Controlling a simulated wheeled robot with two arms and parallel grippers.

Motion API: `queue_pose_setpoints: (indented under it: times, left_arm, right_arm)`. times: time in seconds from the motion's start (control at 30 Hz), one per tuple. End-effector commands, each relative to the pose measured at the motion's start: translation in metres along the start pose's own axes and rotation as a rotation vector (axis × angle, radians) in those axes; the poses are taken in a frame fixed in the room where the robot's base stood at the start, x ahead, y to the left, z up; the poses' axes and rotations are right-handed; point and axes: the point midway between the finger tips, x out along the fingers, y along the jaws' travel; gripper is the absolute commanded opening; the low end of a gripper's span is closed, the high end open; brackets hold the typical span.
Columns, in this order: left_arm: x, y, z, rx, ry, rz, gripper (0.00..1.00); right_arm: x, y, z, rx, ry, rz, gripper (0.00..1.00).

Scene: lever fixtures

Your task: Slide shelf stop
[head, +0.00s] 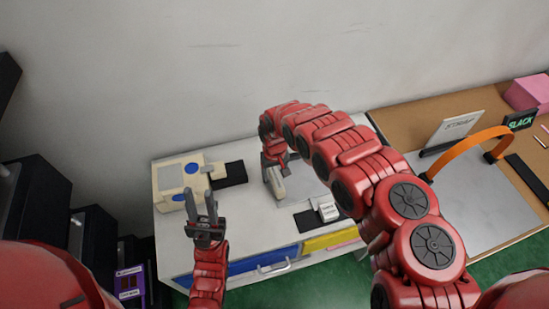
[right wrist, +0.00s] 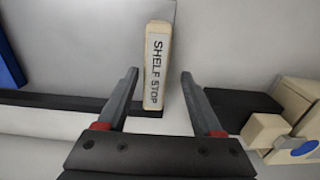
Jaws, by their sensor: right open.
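The shelf stop (right wrist: 157,65) is a narrow cream block with a white label reading "SHELF STOP". In the head view the shelf stop (head: 277,188) stands on the grey plate on the white cabinet, below my right gripper (head: 273,161). In the right wrist view my right gripper (right wrist: 160,73) is open, with one finger on each side of the block's lower part and a visible gap on both sides. Whether the fingertips reach down to the block's height is hard to tell. My left gripper (head: 200,190) is open and empty, fingers up, in front of the cabinet's left part.
A cream box fixture with blue discs (head: 180,179) and a black pad (head: 229,174) are left of the shelf stop. A small white labelled block (head: 327,209) is to its right. A wooden bench (head: 460,107) with an orange arched strap (head: 465,146) stands further right.

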Motion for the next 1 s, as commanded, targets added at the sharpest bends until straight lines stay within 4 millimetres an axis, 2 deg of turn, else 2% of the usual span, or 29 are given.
queue_pose_setpoints:
  times: [0.47,0.53,0.7,1.0]
  left_arm:
    - [-0.019,0.001,0.003,0.000,0.000,0.000,0.33]
    - [0.005,0.000,-0.001,0.000,-0.001,0.000,0.33]
    - [0.035,-0.002,-0.006,0.000,0.000,0.000,0.33]
    - [0.046,-0.002,-0.008,0.000,0.000,0.000,0.33]
  right_arm:
    - [-0.074,0.002,0.000,0.001,0.001,0.006,0.68]
    - [-0.103,0.003,0.000,0.004,0.001,0.005,0.68]
    - [-0.139,0.002,0.000,0.003,0.002,0.003,0.68]
    - [-0.162,0.000,0.001,0.002,-0.001,0.003,0.68]
